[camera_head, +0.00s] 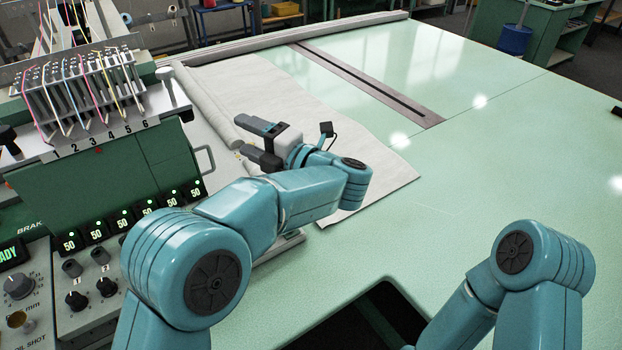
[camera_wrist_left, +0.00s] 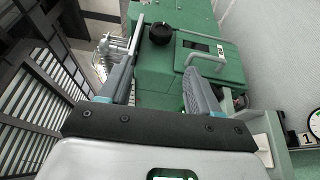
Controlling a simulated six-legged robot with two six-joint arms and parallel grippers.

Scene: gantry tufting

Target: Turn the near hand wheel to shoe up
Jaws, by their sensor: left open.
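My left gripper (camera_head: 252,140) is open and empty above the pale cloth, with its fingers pointing left toward the green machine head (camera_head: 110,180). In the left wrist view its two fingers (camera_wrist_left: 163,88) stand apart in front of a green housing (camera_wrist_left: 160,72). A black round knob (camera_wrist_left: 161,33) sits on that housing, beyond the fingers and apart from them. It may be the near hand wheel, but I cannot tell for certain. No hand wheel shows clearly in the head view. My right arm (camera_head: 530,262) is at lower right, with its gripper out of view.
The pale cloth (camera_head: 350,160) lies on the green table (camera_head: 480,170), with a slotted rail (camera_head: 370,85) behind it. A control panel (camera_head: 80,285) with knobs is at left. A bar handle (camera_wrist_left: 197,52) is on the housing. The table's right side is clear.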

